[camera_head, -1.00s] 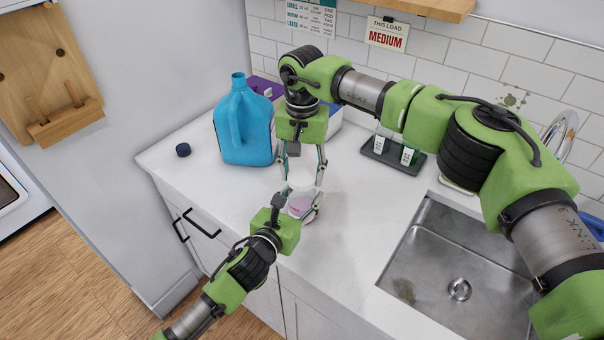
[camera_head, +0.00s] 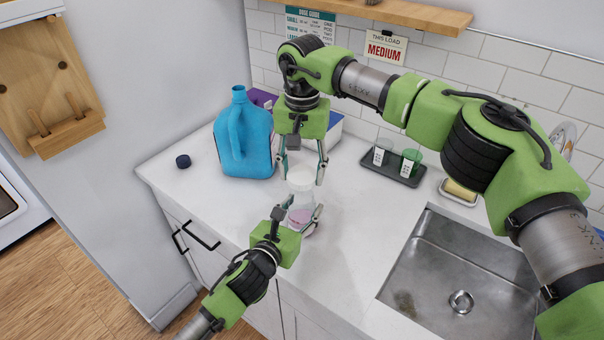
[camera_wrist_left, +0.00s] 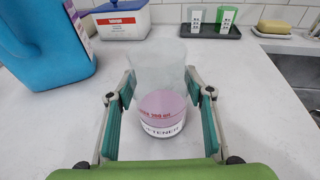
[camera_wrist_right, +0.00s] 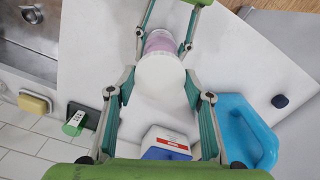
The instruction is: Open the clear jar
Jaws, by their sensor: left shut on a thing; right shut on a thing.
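The clear jar (camera_head: 301,214) stands upright on the white counter, with pink-purple contents low in it. It also shows in the left wrist view (camera_wrist_left: 162,112) with a label reading in part "TENER". My left gripper (camera_head: 301,217) is shut on the jar's body from the front side. My right gripper (camera_head: 302,172) points down from above and is shut on the whitish lid (camera_head: 300,180). The lid also shows between the right fingers in the right wrist view (camera_wrist_right: 160,76). The lid is over the jar; I cannot tell if they still touch.
A white-and-blue box (camera_head: 333,128) is behind. A dark tray (camera_head: 391,168) with cups and the sink (camera_head: 470,265) are right. The front-left counter is clear.

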